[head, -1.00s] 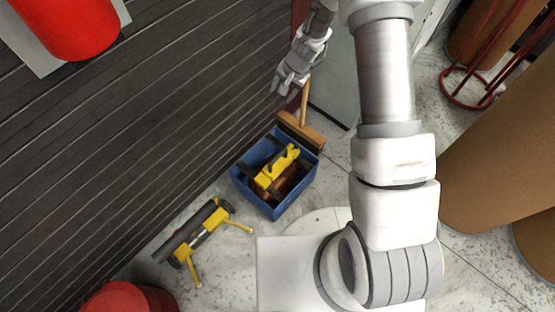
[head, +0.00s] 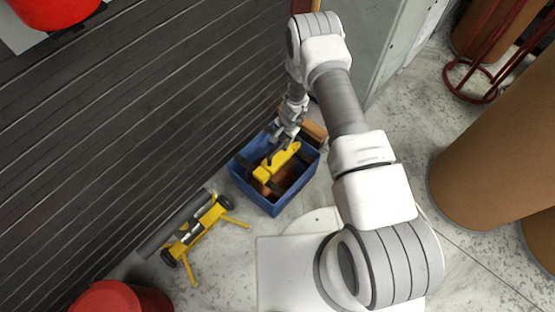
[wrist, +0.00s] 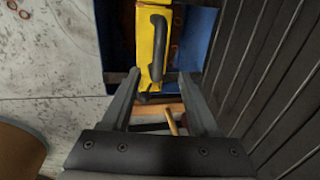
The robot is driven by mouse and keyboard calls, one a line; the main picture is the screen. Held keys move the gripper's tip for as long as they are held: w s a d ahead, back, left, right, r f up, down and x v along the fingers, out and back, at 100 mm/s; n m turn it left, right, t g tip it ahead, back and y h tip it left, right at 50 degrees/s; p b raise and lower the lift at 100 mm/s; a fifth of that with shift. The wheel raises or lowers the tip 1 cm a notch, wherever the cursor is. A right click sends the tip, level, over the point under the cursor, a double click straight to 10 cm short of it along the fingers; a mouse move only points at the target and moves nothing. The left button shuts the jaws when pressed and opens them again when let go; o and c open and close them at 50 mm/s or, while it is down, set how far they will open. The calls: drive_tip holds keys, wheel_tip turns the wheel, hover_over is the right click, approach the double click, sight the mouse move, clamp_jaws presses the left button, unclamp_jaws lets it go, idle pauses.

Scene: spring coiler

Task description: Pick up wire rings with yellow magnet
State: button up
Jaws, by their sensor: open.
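The yellow magnet (head: 278,162), a long yellow block, lies in the blue bin (head: 248,190). In the wrist view, the yellow magnet (wrist: 146,28) has a black handle along its top. My gripper (head: 274,150) reaches down over the far part of the bin. In the wrist view, my gripper (wrist: 158,82) is open, with its fingers on either side of the handle's near end. I cannot tell whether they touch it. Small thin rings (wrist: 18,9), apparently wire rings, lie on the floor at the upper left of the wrist view.
A dark slatted wall (head: 120,140) runs close along the bin's left. A yellow wheeled tool (head: 208,225) stands in front of the bin. A broom head (head: 315,130) is behind it. Large brown drums (head: 480,160) stand at right, with clear floor between.

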sight(278, 148)
drive_tip(key=f, duration=0.3)
drive_tip(key=shift+w+a+f+b, duration=0.25)
drive_tip(key=shift+f+b, duration=0.05)
drive_tip(key=shift+b, duration=0.1)
drive_tip(key=f, duration=0.1)
drive_tip(key=f+b, duration=0.1)
drive_tip(key=f, duration=0.1)
drive_tip(key=a+f+b, duration=0.1)
drive_tip(key=f, duration=0.1)
drive_tip(key=shift+w, duration=0.1)
drive_tip(key=shift+c, duration=0.2)
clamp_jaws()
idle(0.7)
